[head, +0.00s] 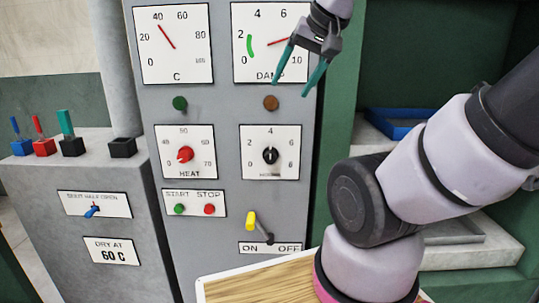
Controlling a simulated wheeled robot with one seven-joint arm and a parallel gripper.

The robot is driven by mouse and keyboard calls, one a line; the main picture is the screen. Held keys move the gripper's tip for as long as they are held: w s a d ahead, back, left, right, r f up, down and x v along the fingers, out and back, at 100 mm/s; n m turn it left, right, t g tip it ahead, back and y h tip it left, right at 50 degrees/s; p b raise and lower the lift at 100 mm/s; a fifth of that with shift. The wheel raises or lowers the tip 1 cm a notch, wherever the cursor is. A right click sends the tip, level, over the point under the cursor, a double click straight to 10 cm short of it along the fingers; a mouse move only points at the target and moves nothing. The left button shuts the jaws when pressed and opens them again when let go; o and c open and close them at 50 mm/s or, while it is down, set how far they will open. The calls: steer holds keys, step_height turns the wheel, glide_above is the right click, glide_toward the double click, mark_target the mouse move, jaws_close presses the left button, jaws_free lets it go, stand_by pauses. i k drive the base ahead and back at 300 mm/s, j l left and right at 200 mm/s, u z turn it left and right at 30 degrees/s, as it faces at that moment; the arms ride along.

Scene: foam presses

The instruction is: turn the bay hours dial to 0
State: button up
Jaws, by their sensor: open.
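The hours dial (270,155) is a black knob on a white square plate (257,171) on the grey panel. The plate carries 2, 4 and 6 around the top, with a 0 at lower left; its label is small and blurred. A pale mark on the knob looks near upright, towards the 4, but it is too small to read surely. My gripper (292,86) has two teal fingers spread apart with nothing between them. It hangs above and slightly right of the dial, in front of the lower part of the DAMP gauge (244,70), and does not touch the knob.
A red HEAT knob (185,154) sits left of the dial. Green (180,104) and brown (271,103) round parts stand above the plates. Below are START and STOP buttons (194,203) and a yellow-handled ON/OFF lever (251,222). A wooden-topped surface (250,287) is at the bottom.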

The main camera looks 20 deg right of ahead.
mark_target(271, 154)
steer(key=k+l, duration=0.15)
steer(key=l, duration=0.15)
steer(key=k+l, duration=0.1)
steer(key=l, duration=0.25)
steer(key=k+l, duration=0.15)
steer(key=l, duration=0.15)
steer(key=k+l, duration=0.15)
steer(key=l, duration=0.2)
